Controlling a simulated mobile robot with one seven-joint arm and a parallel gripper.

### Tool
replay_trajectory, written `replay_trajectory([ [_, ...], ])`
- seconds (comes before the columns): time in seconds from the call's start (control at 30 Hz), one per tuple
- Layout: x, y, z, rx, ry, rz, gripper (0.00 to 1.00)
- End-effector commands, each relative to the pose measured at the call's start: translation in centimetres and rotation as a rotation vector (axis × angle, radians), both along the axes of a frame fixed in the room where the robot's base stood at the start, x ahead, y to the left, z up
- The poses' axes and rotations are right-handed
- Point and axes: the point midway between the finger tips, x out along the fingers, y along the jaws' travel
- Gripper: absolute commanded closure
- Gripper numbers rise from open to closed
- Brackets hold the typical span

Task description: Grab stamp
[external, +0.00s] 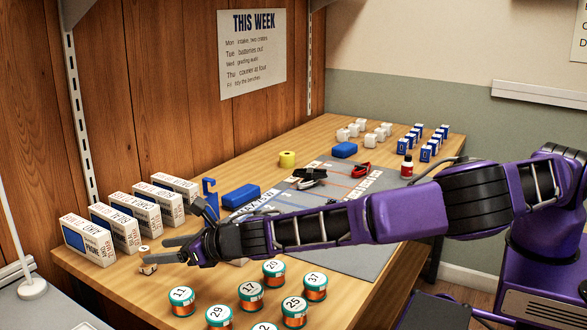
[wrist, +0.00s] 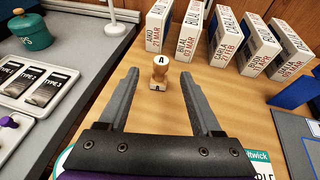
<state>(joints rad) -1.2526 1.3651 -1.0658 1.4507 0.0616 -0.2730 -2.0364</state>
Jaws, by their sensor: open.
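The stamp (wrist: 160,70) is a small wooden piece with a round top marked A and a block base. It stands upright on the wooden table just beyond my open gripper (wrist: 158,82) in the wrist view, near the line midway between the fingertips. In the external view the stamp (external: 147,262) shows at the table's left side, by the fingertips of my gripper (external: 160,255); a finger partly covers it there. The gripper is empty, and I cannot tell whether a finger touches the stamp.
Several white boxes (external: 88,241) stand in a row behind the stamp. A grey mat (external: 345,250) lies under my arm. A grey side surface (wrist: 70,38) holds a green pot (wrist: 30,32) and type cards (wrist: 22,82).

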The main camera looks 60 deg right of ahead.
Motion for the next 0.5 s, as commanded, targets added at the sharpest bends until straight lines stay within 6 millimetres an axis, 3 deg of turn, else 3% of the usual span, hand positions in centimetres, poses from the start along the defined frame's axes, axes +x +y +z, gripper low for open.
replay_trajectory([
  [0.2,3.0,0.5,-0.9,0.002,-0.003,-0.001,0.34],
  [0.5,4.1,0.7,-1.2,0.002,-0.002,-0.002,0.34],
])
